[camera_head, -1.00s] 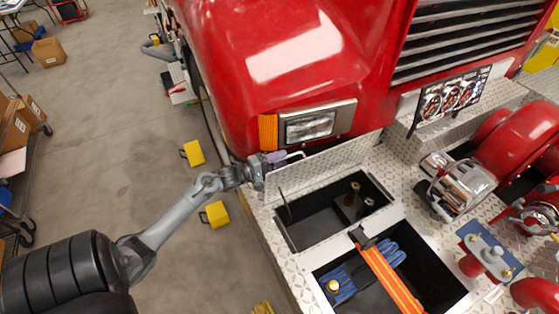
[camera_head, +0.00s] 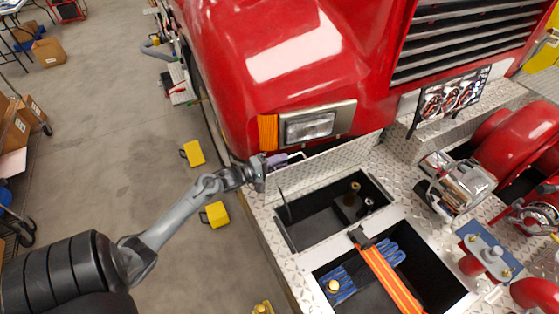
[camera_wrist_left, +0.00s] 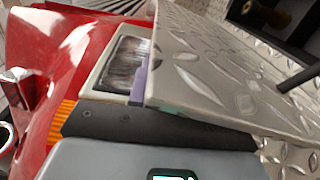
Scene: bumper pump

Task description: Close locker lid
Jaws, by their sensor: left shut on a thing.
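The locker lid (camera_head: 335,160) is a silver diamond-plate panel. It stands raised on the bumper deck, along the truck-side edge of the open locker compartment (camera_head: 318,222). My left gripper (camera_head: 284,161) is at the lid's left end and is shut on its edge. In the left wrist view the lid (camera_wrist_left: 230,70) fills the upper right, against the dark finger of my gripper (camera_wrist_left: 150,118). A purple pad shows beside the lid's edge; the other finger is mostly hidden. My right gripper is not in view.
A second open compartment (camera_head: 318,272) holds blue gloves and an orange strap. The red truck front (camera_head: 290,50) with its headlight rises close behind the lid. A chrome and red fitting (camera_head: 455,185) stands to the right. Yellow blocks (camera_head: 214,215) lie on the floor.

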